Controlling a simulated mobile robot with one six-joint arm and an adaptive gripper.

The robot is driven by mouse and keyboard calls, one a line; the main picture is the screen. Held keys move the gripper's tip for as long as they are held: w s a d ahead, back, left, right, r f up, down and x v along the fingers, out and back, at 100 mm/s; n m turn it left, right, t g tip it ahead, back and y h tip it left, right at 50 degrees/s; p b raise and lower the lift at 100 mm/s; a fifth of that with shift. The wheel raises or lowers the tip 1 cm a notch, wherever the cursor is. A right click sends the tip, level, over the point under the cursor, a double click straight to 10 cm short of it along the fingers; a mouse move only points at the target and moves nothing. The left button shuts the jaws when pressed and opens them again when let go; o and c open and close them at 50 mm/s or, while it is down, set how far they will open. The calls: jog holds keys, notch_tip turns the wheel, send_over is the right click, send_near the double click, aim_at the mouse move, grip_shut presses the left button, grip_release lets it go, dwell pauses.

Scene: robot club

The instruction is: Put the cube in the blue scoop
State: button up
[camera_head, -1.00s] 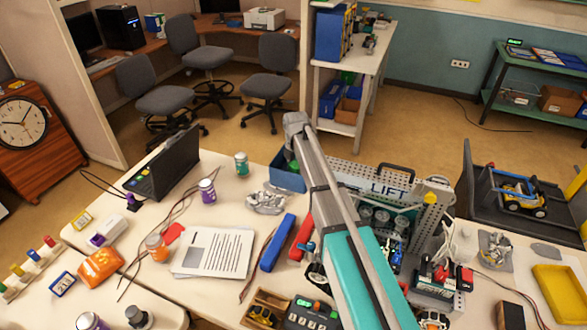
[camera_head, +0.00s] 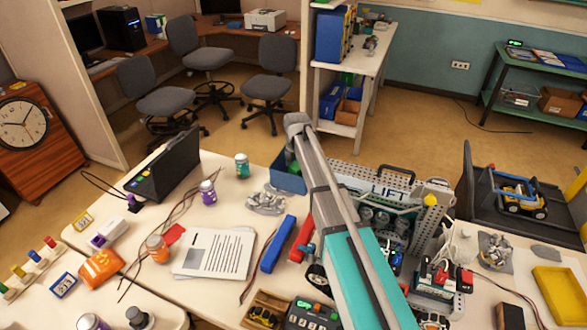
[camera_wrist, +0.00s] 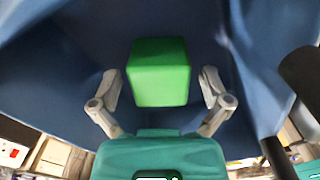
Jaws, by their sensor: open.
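The green cube (camera_wrist: 159,72) is in the middle of the wrist view, with blue surfaces around it. My gripper (camera_wrist: 160,86) is open, one grey finger on each side of the cube, with a gap to it on both sides. The blue scoop (camera_wrist: 60,85) fills most of the background in the wrist view. In the head view it appears as a blue open box (camera_head: 287,182) at the table's back edge, with a bit of green inside. My arm partly covers it. I cannot tell whether the cube touches the scoop's floor.
A crumpled silver piece (camera_head: 265,199) lies in front of the scoop. A pegboard stand marked LIFT (camera_head: 388,190) is to its right.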

aim_at(296, 166)
notch_tip(296, 166, up, 12)
jog(key=p, duration=1.1)
jog(key=shift+f, duration=0.15)
